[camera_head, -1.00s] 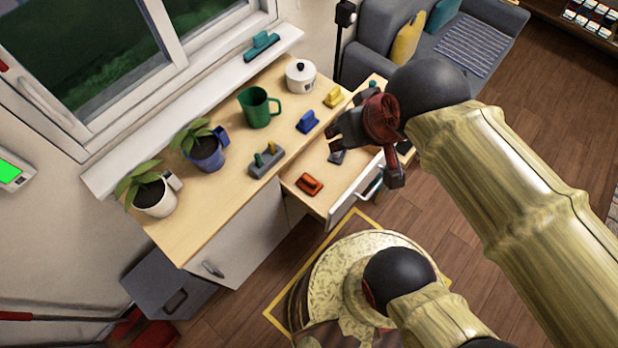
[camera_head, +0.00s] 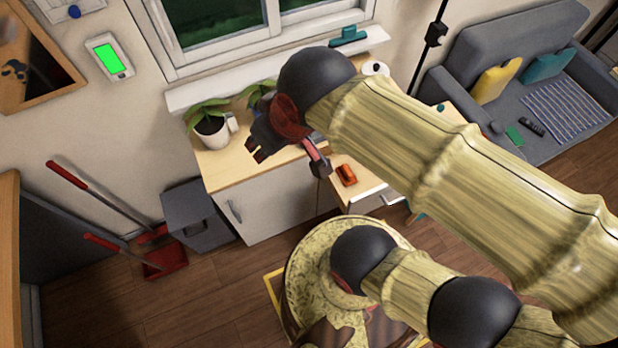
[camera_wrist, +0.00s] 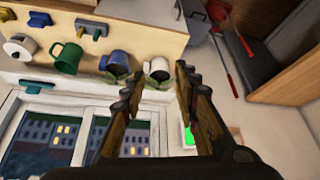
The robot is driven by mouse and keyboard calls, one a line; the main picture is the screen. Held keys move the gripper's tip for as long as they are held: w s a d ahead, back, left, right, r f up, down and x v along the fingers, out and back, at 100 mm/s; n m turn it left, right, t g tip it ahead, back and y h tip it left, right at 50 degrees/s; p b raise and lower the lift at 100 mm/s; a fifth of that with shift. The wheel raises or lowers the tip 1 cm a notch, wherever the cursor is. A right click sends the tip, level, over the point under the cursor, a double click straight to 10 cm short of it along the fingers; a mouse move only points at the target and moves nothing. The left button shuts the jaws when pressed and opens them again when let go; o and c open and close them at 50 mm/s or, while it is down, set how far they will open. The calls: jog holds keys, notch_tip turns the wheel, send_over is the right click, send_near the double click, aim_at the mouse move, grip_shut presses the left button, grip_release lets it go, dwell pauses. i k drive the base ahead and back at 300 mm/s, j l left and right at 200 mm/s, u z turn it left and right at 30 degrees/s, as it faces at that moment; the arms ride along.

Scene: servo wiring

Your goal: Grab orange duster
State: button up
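The orange duster (camera_head: 346,175) lies in the pulled-out drawer (camera_head: 358,202) of the wooden counter in the head view. I do not make it out in the wrist view. My gripper (camera_head: 258,158) is in front of the counter's left part, to the left of the duster and apart from it. In the wrist view my gripper (camera_wrist: 155,78) has its two fingers spread with nothing held between them. My arm hides much of the counter top and part of the drawer area in the head view.
A white potted plant (camera_head: 212,130) stands at the counter's left end. A grey bin (camera_head: 195,212) and red dustpan (camera_head: 165,262) stand left of the cabinet.

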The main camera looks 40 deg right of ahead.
aim_at(344, 171)
jog(key=k+l+u, duration=0.55)
jog(key=l+u, duration=0.2)
jog(key=k+l+u, duration=0.35)
jog(key=k+l, duration=0.25)
jog(key=i+l, duration=0.15)
jog(key=l, duration=0.1)
